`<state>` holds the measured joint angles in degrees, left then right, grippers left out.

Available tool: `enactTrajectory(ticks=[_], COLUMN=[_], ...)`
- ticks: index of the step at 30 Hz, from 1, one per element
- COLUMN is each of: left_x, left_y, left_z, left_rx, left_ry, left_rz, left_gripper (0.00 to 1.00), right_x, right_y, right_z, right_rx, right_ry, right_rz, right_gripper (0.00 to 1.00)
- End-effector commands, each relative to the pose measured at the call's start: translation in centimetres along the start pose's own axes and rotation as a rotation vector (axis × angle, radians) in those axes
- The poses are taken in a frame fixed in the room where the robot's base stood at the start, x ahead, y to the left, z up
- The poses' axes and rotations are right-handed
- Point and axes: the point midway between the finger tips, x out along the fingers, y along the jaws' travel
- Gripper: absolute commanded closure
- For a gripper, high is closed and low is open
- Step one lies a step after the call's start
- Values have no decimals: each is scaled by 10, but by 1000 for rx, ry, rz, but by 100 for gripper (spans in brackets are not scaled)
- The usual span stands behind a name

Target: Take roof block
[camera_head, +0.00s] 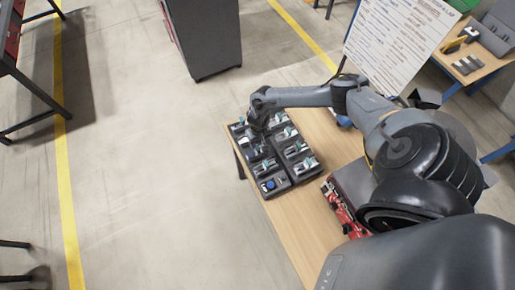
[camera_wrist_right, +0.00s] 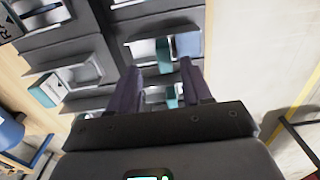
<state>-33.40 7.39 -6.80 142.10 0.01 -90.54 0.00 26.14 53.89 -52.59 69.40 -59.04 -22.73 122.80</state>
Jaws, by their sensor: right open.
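A dark tray (camera_head: 287,184) with several compartments lies on the wooden table and holds grey, white and teal parts. I cannot tell which part is the roof block. My right gripper (camera_head: 262,124) is over the far left part of the tray, pointing down. In the right wrist view its two fingers (camera_wrist_right: 158,72) are apart. Beyond and between the fingertips, a compartment shows a teal piece (camera_wrist_right: 164,51) and a blue-grey piece (camera_wrist_right: 188,44). Whether the fingers touch any part cannot be told. My left gripper is not in view.
The wooden table (camera_head: 300,226) is bare in front of the tray. A red device (camera_head: 341,208) stands right of the tray, close to my right arm. A white printed board (camera_head: 400,40) stands behind. A dark cabinet (camera_head: 205,38) stands on the floor at the back.

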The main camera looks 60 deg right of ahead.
Motion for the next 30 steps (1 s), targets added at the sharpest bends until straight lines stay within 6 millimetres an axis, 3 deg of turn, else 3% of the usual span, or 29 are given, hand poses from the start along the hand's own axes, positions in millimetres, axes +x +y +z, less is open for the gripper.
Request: enactTrajectory(ticks=[9,20,30], left_x=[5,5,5], left_y=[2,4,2], left_z=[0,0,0], left_rx=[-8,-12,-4], left_ry=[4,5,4], left_rz=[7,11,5], left_gripper=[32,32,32], right_x=[39,45,45], right_y=[-6,-6,-5], right_z=[1,1,1], right_rx=[0,-1,-1], right_ry=[-1,1,0], right_rz=[0,0,0], right_gripper=[51,51,100])
